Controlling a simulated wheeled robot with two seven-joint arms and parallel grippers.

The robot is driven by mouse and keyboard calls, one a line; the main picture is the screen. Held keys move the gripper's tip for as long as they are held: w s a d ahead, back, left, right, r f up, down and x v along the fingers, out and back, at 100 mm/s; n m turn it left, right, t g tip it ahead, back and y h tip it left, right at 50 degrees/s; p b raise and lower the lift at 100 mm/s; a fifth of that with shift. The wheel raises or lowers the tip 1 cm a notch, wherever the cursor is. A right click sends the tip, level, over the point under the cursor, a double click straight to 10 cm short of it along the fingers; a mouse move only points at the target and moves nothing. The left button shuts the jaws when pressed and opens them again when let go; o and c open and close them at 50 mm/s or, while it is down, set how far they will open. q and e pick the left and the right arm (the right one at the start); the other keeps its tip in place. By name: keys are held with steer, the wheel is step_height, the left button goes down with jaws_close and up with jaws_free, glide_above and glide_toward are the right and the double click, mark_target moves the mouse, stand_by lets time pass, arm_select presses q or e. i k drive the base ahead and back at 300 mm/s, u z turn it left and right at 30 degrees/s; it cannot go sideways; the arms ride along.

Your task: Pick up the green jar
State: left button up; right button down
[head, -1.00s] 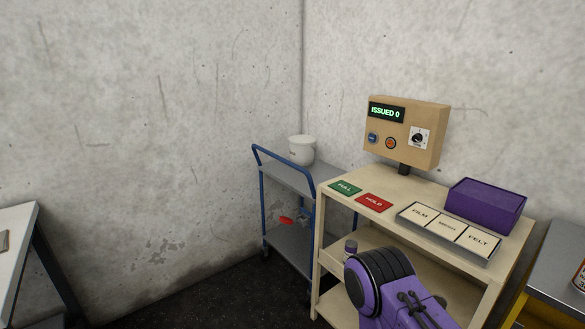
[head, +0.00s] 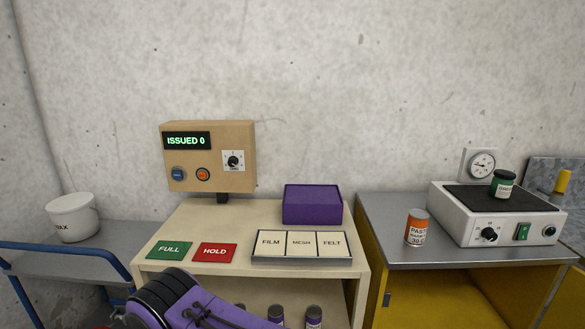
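A small green jar (head: 503,184) with a black lid and a pale label stands upright on the black top of a white bench device (head: 498,214) at the right. A purple and black part of my own arm shows at the bottom, in front of the beige cart. Neither of my grippers shows, and nothing is seen touching the jar.
An orange jar (head: 417,228) stands left of the device on the grey-topped yellow cabinet (head: 385,240). The beige cart (head: 190,219) holds a control box (head: 208,157), a purple box (head: 313,205) and labelled plates. A white tub (head: 72,218) stands on the blue cart.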

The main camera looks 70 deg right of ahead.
mark_target(500, 189)
steer(key=z, duration=3.95)
steer(key=i, duration=0.15)
